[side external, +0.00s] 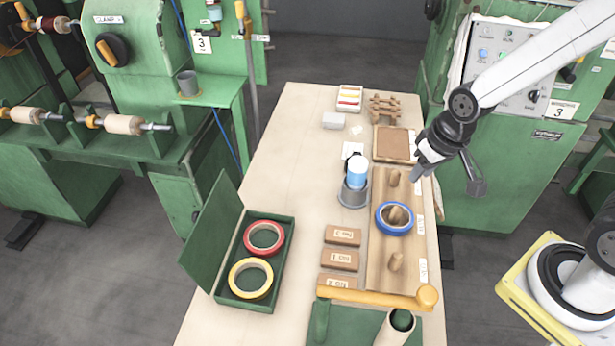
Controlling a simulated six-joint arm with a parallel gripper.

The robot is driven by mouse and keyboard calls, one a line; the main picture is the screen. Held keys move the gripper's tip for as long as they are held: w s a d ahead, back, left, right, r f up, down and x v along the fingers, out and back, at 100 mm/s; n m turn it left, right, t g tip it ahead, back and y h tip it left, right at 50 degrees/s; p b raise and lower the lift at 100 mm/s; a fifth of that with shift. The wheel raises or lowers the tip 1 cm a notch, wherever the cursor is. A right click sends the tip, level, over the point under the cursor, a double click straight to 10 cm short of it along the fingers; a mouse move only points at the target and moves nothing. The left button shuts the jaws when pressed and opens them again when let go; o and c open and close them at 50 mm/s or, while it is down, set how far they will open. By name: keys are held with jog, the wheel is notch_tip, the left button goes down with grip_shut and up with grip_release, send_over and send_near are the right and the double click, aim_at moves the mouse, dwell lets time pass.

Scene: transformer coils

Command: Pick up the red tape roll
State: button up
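The red tape roll (264,239) lies flat in the far half of an open green box (284,262) at the left of the table. A yellow tape roll (250,279) lies in the near half of that box. A blue tape roll (395,219) lies around the middle peg of a wooden peg board (385,275). My gripper (420,170) is at the table's right edge, above the far end of the peg board. It is far to the right of the red roll and apart from it. Its fingers are too small and dark to read.
The box's lid (211,232) stands open on its left. Wooden blocks (340,259) lie between box and board. A blue and white cylinder (357,174) stands upright in a grey holder. A wooden mallet (375,296) lies in front. The table's far left is clear.

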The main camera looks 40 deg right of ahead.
jog(key=w+a+f+m, duration=0.2)
jog(key=w+a+m, duration=0.3)
jog(key=w, duration=0.1)
jog(key=m+g+y, duration=0.1)
jog(key=m+y, duration=0.2)
jog(key=m, duration=1.3)
send_near(267, 250)
jog(key=f, duration=0.2)
jog(key=shift+w+a+f, duration=0.2)
jog(key=shift+a+f, duration=0.05)
jog(key=shift+f, duration=0.25)
jog(key=shift+w+a+f, duration=0.25)
jog(key=shift+f, duration=0.2)
jog(key=shift+x, duration=2.6)
jog(key=shift+s+a, duration=0.1)
jog(key=shift+s, duration=0.05)
grip_shut()
